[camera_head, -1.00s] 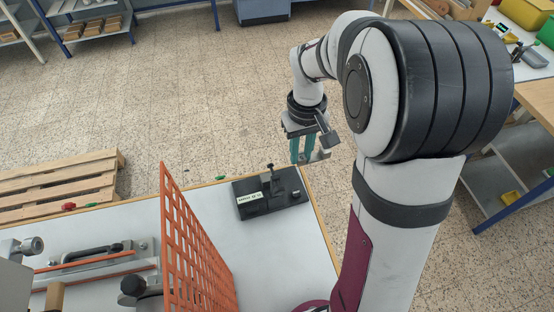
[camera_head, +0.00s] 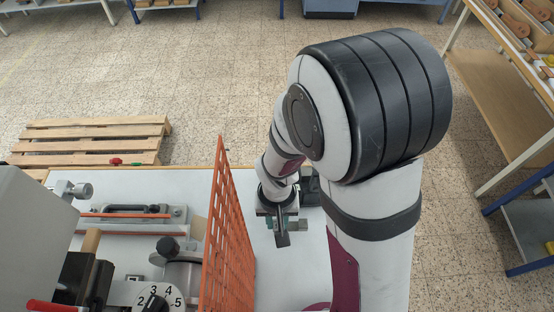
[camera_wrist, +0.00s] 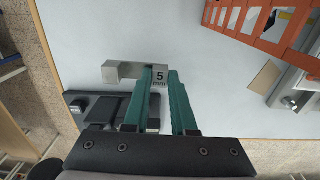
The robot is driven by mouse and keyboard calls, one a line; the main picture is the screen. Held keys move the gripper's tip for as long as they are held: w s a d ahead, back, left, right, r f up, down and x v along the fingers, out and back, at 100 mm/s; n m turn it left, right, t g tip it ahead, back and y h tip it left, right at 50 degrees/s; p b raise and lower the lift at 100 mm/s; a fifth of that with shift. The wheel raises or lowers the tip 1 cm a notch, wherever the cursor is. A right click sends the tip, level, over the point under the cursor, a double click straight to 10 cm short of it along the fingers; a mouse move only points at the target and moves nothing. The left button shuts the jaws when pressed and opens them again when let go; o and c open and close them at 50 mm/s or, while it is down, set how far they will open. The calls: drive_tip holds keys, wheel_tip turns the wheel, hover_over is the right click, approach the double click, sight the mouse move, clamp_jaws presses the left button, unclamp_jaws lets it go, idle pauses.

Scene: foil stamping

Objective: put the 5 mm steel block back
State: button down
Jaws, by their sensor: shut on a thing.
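The 5 mm steel block (camera_wrist: 122,71) is a silver L-shaped piece marked "5 mm". It is held at its marked end between the green fingers of my gripper (camera_wrist: 161,74) in the wrist view, and its other end sticks out to the left. In the head view my gripper (camera_head: 284,222) is over the white table, right of the orange grid, partly hidden by my arm. I cannot tell whether the block touches the table. A black fixture (camera_wrist: 82,104) lies to the left of the fingers in the wrist view, partly covered by them.
The orange grid guard (camera_head: 228,240) stands upright close to the left of my gripper. Beyond it is a machine with a numbered dial (camera_head: 155,297). A wooden pallet (camera_head: 90,135) lies on the floor behind.

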sight(277, 228)
drive_tip(key=shift+f, duration=1.9)
drive_tip(key=shift+f, duration=0.1)
drive_tip(key=c, duration=0.7)
unclamp_jaws()
drive_tip(key=shift+c, duration=0.2)
wheel_tip(277, 228, up, 13)
drive_tip(key=s+d+r+m+y, duration=0.1)
drive_tip(key=s+d+r+m, duration=0.1)
drive_tip(key=s, duration=0.4)
drive_tip(key=s+d+r+m, duration=0.3)
drive_tip(key=s+d+r, duration=0.1)
drive_tip(key=s+r, duration=0.2)
drive_tip(key=shift+m+y, duration=0.3)
drive_tip(key=shift+y, duration=0.1)
